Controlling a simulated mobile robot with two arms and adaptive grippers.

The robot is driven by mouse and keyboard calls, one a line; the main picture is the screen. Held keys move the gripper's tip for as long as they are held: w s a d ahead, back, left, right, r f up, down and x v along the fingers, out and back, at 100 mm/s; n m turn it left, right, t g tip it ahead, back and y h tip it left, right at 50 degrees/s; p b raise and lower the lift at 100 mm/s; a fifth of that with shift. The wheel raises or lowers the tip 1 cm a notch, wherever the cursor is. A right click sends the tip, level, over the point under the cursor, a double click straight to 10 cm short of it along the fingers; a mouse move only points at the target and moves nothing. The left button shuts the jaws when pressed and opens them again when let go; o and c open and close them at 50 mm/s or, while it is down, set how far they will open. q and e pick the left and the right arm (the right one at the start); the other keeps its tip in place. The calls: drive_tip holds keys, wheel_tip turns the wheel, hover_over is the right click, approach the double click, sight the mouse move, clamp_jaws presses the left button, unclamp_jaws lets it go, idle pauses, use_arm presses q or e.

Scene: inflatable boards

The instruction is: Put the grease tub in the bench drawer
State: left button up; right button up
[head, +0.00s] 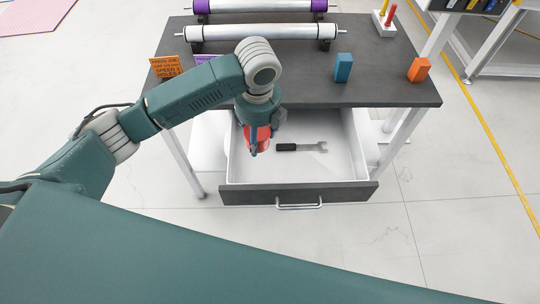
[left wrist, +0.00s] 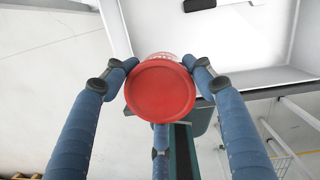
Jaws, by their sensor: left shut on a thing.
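The bench drawer (head: 340,165) is pulled open under the dark bench top, and its pale inside shows. The grease tub (head: 262,140) is red, and my left gripper (head: 257,142) is shut on it. They are over the left part of the drawer in the head view. I cannot tell how high the tub is above the drawer floor. In the left wrist view the round red face of the tub (left wrist: 160,92) sits between the fingers, with the drawer's pale inside (left wrist: 240,40) beyond. My right gripper is not in view.
A wrench (head: 302,147) with a black handle lies in the drawer, right of the tub. The bench top (head: 300,90) carries rollers (head: 260,32), a blue block (head: 343,68), an orange block (head: 419,70) and an orange sign (head: 166,67). The drawer's right side is clear.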

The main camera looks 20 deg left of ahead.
sight(259, 149)
use_arm(q)
wheel_tip(259, 149, down, 16)
drive_tip(key=shift+f+p, duration=0.25)
drive_tip(key=shift+p, duration=0.15)
drive_tip(key=o, duration=1.4)
drive_tip(key=shift+f, duration=0.1)
drive_tip(key=shift+r, duration=0.2)
drive_tip(key=r, duration=0.8)
drive_tip(key=s+r, duration=0.1)
drive_tip(key=r, duration=0.2)
drive_tip(key=shift+d+r, duration=0.4)
